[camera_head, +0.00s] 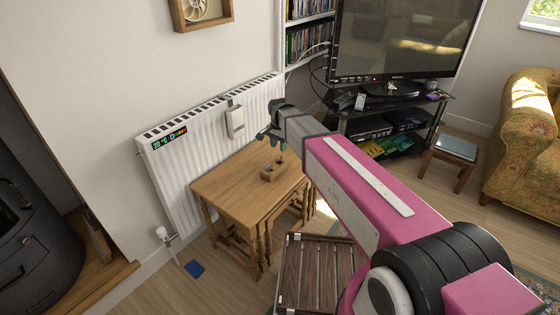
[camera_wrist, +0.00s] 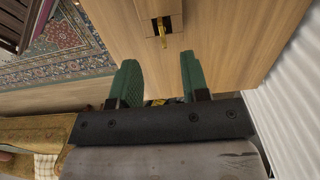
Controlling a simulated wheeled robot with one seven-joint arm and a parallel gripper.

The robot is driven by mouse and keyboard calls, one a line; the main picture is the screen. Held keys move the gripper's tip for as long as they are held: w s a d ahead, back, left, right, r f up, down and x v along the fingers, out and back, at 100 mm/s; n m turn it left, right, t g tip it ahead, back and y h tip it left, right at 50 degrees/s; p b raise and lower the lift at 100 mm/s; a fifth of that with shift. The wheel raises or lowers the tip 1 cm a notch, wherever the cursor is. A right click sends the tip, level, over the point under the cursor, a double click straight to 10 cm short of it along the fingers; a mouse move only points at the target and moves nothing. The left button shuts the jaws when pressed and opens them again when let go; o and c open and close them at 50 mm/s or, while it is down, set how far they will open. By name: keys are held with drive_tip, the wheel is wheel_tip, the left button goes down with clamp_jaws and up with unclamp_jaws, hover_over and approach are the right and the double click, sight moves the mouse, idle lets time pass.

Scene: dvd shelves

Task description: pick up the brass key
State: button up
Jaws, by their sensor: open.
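The brass key (camera_wrist: 162,32) shows as a small yellow piece at the slot of a small wooden box (camera_wrist: 168,9) in the wrist view. In the head view the box (camera_head: 268,174) sits on the wooden nest of tables (camera_head: 225,184). A small brass-coloured piece stands at its back; I cannot make out its shape. My gripper (camera_wrist: 159,60) is open, with its two green fingers apart and nothing between them. The key lies beyond the fingertips, roughly in line with the gap.
A white radiator (camera_head: 185,160) with a small white box hung on it stands right behind the table. A slatted wooden piece (camera_head: 316,270) is in front, below my arm. The tabletop around the box is bare. A TV stand (camera_head: 385,140) is to the right.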

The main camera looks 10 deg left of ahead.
sight(279, 158)
drive_tip(key=f, duration=0.8)
drive_tip(key=shift+w+f, duration=0.1)
drive_tip(key=shift+w, duration=0.15)
clamp_jaws()
